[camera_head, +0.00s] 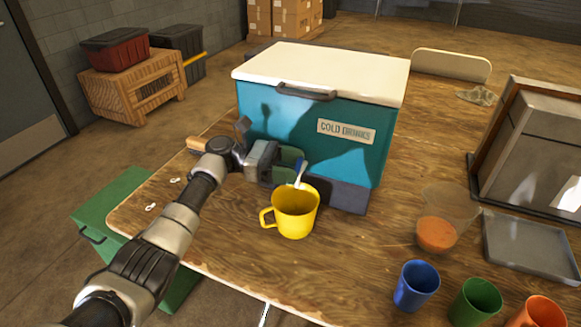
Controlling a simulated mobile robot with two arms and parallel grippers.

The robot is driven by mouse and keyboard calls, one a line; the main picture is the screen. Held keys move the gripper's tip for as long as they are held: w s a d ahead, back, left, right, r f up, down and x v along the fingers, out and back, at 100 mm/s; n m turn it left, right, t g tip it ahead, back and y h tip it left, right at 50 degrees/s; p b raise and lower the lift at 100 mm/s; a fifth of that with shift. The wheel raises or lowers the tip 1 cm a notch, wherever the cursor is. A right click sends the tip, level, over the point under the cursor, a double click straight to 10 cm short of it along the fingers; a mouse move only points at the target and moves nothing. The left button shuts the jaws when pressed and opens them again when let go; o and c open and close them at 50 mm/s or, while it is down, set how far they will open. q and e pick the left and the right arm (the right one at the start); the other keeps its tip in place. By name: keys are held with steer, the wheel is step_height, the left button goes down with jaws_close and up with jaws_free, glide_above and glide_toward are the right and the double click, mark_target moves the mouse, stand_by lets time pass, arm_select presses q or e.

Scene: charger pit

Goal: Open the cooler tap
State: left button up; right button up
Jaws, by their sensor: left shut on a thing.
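The teal cooler (285,125) with a white lid (325,72) and a "COLD DRINKS" label stands on the wooden table. I cannot see any liquid running. My right gripper is not in view.
Blue (416,286), green (475,303) and orange (540,312) cups stand at the front right. A clear container with orange contents (438,232) and a grey tray (530,247) are behind them. The table left of the mug is mostly clear.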

arm_select(q)
steer(key=o, duration=0.9)
steer(key=shift+o, duration=0.2)
steer(key=w+a+b, duration=0.1)
steer(key=a+b, duration=0.1)
steer(key=a, duration=0.8)
steer(key=shift+w+a, duration=0.35)
